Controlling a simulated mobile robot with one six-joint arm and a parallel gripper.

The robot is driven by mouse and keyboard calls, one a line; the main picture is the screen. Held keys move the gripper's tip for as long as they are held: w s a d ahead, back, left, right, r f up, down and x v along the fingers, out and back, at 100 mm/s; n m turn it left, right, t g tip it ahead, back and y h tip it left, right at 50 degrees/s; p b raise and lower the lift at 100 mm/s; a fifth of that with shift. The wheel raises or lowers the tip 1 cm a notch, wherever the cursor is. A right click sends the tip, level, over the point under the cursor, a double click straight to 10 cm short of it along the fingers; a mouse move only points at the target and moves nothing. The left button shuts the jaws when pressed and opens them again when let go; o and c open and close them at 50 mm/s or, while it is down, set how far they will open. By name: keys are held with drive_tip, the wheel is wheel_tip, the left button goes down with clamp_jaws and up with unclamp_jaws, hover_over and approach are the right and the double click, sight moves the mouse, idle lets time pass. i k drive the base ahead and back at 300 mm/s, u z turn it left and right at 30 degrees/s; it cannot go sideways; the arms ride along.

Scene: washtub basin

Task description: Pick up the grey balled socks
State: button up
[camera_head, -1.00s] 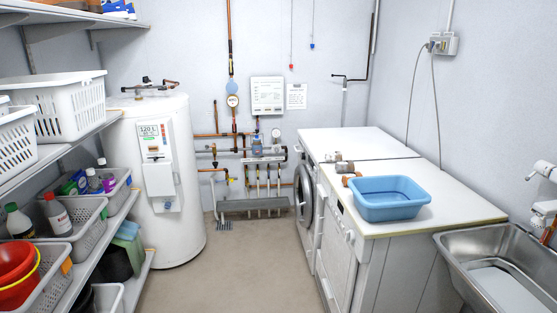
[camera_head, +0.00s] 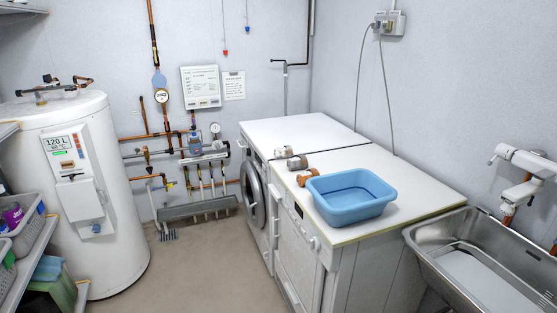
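Three small rounded bundles stand in a row on the white worktop, just behind and left of the blue basin (camera_head: 350,207). The farthest is a pale grey bundle (camera_head: 282,151). The middle one is a darker grey-brown bundle (camera_head: 297,162). The nearest is an orange-brown bundle (camera_head: 306,178), close to the basin's rim. They look like balled socks, but they are too small to be sure, and I cannot tell for certain which is the grey pair. My gripper is not in view.
The worktop (camera_head: 425,202) is clear right of the basin. A steel sink (camera_head: 432,262) with a wall tap (camera_head: 522,160) is at the right. A white water heater (camera_head: 120,215) and shelves with grey baskets (camera_head: 28,235) stand left. The floor (camera_head: 205,270) between is free.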

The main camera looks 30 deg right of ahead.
sight(299, 162)
drive_tip(key=u, duration=0.4)
drive_tip(key=i, duration=1.25)
drive_tip(key=u, duration=0.3)
